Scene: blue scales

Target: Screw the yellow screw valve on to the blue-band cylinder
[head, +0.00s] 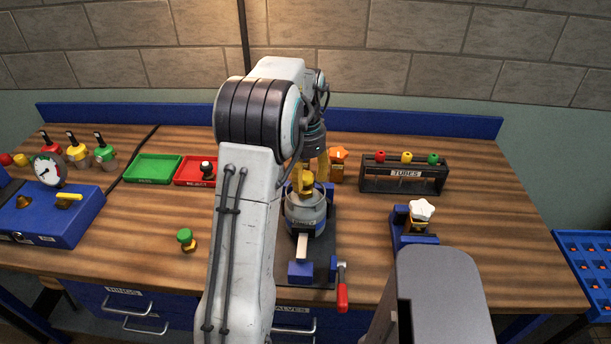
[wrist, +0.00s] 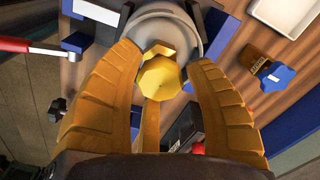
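The yellow screw valve (head: 304,183) sits upright at the top centre of the grey cylinder (head: 304,212); I cannot tell how far it is threaded. The cylinder stands in a dark fixture with a blue clamp block. Its band is hard to make out. My gripper (head: 309,176) points down over the cylinder, with yellow fingers on either side of the valve. The cylinder's rim (wrist: 192,22) shows just beyond.
A red-handled lever (head: 342,290) sticks out at the fixture's front right. A white-knobbed valve in a blue holder (head: 421,212) and a tube rack (head: 404,176) stand right. A green-topped valve (head: 186,239), green tray (head: 153,169) and blue gauge box (head: 48,220) are left.

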